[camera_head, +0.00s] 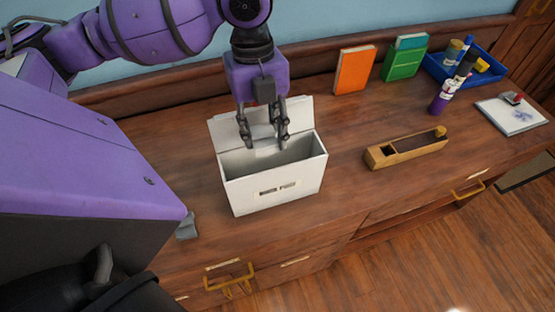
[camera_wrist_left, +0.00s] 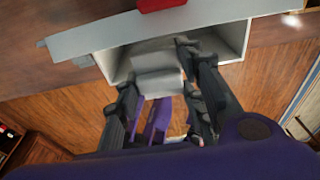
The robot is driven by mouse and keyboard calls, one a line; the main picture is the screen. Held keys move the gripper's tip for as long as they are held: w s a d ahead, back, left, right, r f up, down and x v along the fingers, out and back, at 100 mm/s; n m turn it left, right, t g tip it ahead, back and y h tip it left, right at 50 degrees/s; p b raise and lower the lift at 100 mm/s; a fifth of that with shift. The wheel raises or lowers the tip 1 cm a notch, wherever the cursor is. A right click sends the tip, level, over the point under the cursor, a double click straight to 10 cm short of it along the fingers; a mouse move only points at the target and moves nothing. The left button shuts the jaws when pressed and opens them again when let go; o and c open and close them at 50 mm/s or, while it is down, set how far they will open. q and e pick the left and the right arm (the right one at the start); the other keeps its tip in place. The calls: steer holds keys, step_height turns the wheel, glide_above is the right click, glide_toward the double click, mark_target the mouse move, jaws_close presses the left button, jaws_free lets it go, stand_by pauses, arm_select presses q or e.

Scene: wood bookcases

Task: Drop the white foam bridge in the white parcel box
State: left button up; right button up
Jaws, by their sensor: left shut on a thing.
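The white parcel box (camera_head: 272,190) stands open on the wooden cabinet top, its lid flap tilted up at the back. My left gripper (camera_head: 264,143) points down over the box's opening, with its fingertips at about rim height. It is shut on the white foam bridge, which shows as a pale block (camera_wrist_left: 156,82) between the fingers in the left wrist view. In the head view the fingers and the white lid behind make the bridge hard to pick out. The box's inner wall (camera_wrist_left: 232,38) shows beyond the fingers in the wrist view. My right gripper is not in view.
A wooden block plane (camera_head: 405,150) lies right of the box. Behind it stand an orange book (camera_head: 353,70) and a green box (camera_head: 404,63). A blue tray (camera_head: 490,77), a purple marker (camera_head: 437,104) and a white pad (camera_head: 511,117) are further right. A grey scrap (camera_head: 187,226) lies left of the box.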

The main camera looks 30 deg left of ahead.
arm_select(q)
steer(key=o, duration=0.6)
steer(key=shift+o, duration=1.2)
steer(key=shift+r, duration=0.1)
step_height(320, 180, up, 12)
steer(key=w+a, duration=0.1)
steer(key=shift+a, duration=0.2)
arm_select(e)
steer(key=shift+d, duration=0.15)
